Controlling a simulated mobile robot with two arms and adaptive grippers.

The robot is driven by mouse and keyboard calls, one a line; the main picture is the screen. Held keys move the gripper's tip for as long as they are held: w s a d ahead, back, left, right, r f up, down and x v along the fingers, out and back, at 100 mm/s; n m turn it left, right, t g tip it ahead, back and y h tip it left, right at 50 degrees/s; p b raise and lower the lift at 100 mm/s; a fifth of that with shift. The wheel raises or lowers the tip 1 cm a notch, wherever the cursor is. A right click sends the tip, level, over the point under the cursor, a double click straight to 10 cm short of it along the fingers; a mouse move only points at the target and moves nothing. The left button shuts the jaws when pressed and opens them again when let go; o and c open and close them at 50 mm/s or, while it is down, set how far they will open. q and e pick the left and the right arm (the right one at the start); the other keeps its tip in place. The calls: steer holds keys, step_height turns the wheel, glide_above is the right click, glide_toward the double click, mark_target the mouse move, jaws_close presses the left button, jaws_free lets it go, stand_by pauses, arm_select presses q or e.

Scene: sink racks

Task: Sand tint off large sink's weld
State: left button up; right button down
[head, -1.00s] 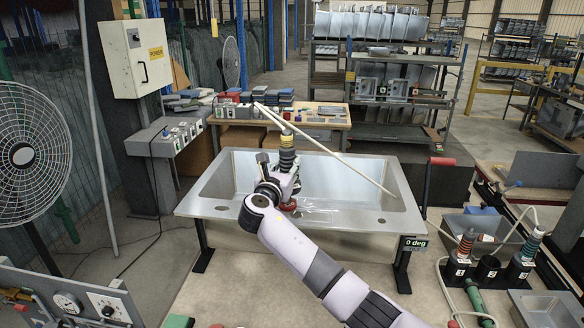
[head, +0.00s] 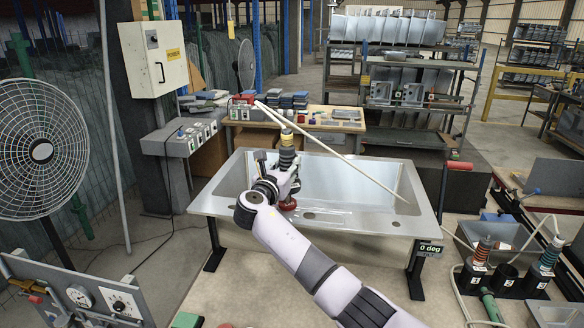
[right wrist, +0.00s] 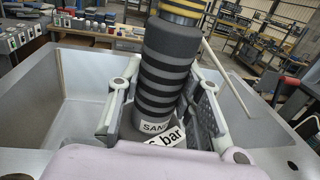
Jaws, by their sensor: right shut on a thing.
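The large steel sink (head: 415,222) stands on a black-legged stand in the middle of the head view. My right gripper (head: 277,180) is over the near-left part of its basin, shut around the sander (head: 287,158). The sander is upright, with a dark ribbed body, yellow bands on top and a red disc at its lower end, close to the basin's near edge. I cannot tell whether the disc touches steel. In the right wrist view the fingers sit on both sides of the sander (right wrist: 166,75), which has "SAND" and "bar" labels. The weld and tint are not clearly visible. My left gripper is not in view.
At the right stand tools in numbered holders (head: 476,283), the middle one empty. A "0 deg" display (head: 430,248) is at the sink's right leg. A fan (head: 40,150) stands left, a workbench (head: 340,127) behind.

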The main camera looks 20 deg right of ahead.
steer(key=shift+w+a+b, duration=0.45)
steer(key=shift+w+a, duration=0.2)
steer(key=shift+a, duration=0.35)
steer(key=shift+w+a+b, duration=0.35)
steer(key=shift+a+b, duration=0.15)
steer(key=shift+a, duration=0.1)
step_height(320, 180, up, 7)
steer(key=p, duration=0.5)
steer(key=shift+w+a+r, duration=0.15)
steer(key=shift+a, duration=0.05)
